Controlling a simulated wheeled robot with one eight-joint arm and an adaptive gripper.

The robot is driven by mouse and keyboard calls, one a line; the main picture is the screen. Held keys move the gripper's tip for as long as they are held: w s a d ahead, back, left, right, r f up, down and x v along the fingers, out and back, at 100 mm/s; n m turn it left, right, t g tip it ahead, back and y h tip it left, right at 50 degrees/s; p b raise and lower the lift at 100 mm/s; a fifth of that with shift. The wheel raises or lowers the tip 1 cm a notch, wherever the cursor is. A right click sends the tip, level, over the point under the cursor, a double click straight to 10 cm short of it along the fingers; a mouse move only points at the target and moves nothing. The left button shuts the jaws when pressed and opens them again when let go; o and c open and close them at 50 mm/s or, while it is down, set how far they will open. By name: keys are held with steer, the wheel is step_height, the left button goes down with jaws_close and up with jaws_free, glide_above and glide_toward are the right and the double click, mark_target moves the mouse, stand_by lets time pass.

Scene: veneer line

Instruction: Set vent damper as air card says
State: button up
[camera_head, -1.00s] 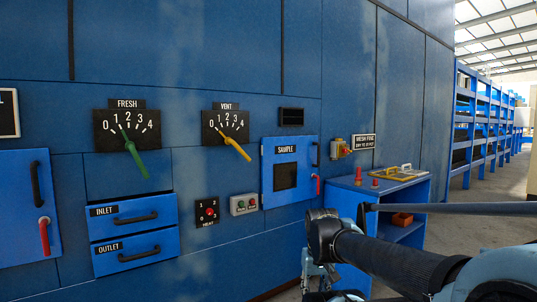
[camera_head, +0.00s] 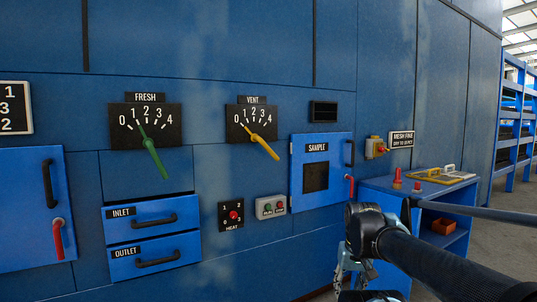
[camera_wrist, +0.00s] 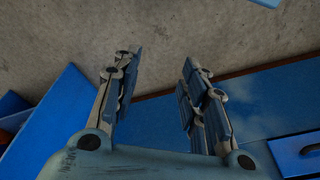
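The VENT damper is a black dial plate (camera_head: 270,118) marked 0 to 4 on the blue wall. Its yellow lever (camera_head: 264,148) slopes down to the right, and its thin tip points up-left, near the low end around 0 to 1.
The FRESH dial (camera_head: 172,122) has a green lever with its tip near 1. INLET and OUTLET drawers (camera_head: 154,212), a HEAT knob (camera_head: 233,215), a button box (camera_head: 270,207) and the SAMPLE door (camera_head: 330,150) are nearby. A blue bench (camera_head: 390,195) stands right.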

steer(key=w+a+r+m+y, duration=0.45)
steer(key=w+a+r, duration=0.35)
steer(key=w+r, duration=0.35)
steer(key=m+t+y, duration=0.2)
steer(key=m+y, duration=0.7)
steer(key=y, duration=0.4)
glide_toward(272, 151)
steer(key=x, duration=1.1)
steer(key=shift+w+a, duration=0.2)
steer(key=shift+w, duration=0.05)
jaws_close()
